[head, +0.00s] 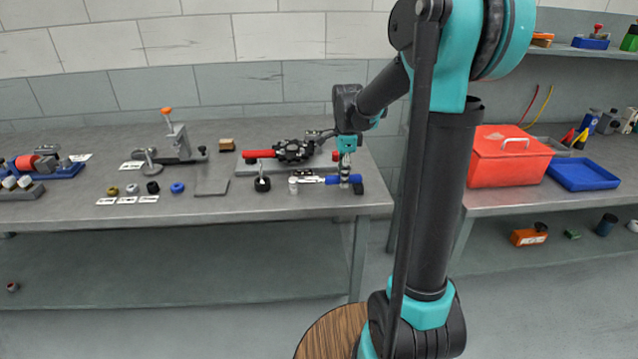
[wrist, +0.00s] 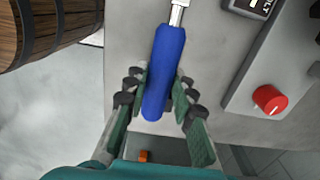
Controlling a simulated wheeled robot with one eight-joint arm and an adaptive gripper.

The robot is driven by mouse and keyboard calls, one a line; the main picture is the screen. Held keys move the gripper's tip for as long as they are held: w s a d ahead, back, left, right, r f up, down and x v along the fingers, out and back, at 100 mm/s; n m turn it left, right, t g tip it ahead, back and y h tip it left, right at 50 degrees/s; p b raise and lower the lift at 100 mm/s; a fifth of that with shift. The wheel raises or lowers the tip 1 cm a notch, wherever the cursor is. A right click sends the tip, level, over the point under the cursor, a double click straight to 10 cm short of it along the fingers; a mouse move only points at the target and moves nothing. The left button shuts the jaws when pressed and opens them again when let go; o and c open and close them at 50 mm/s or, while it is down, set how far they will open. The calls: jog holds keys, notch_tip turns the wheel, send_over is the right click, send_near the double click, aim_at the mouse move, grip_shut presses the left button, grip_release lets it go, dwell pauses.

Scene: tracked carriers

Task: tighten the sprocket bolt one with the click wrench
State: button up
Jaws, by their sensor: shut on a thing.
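The click wrench has a blue handle (wrist: 164,65) and a silver shaft, which runs to the top edge of the wrist view. In the head view its blue end (head: 355,178) shows at the bench's front right, partly behind my gripper (head: 345,181). My gripper (wrist: 156,98) is shut on the blue handle, with a finger on each side. I cannot tell whether the wrench touches the bench. A black sprocket-like assembly (head: 293,151) with a red handle (head: 259,154) lies behind on a grey plate. Sprocket bolt one is too small to pick out.
The grey bench (head: 235,207) holds a clamp fixture (head: 180,143), small rings and a black round part (head: 262,184) left of my gripper. A red knob (wrist: 270,99) stands at the right in the wrist view. A red box (head: 500,165) is on the right bench.

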grip_shut()
jog(key=shift+r, duration=3.55)
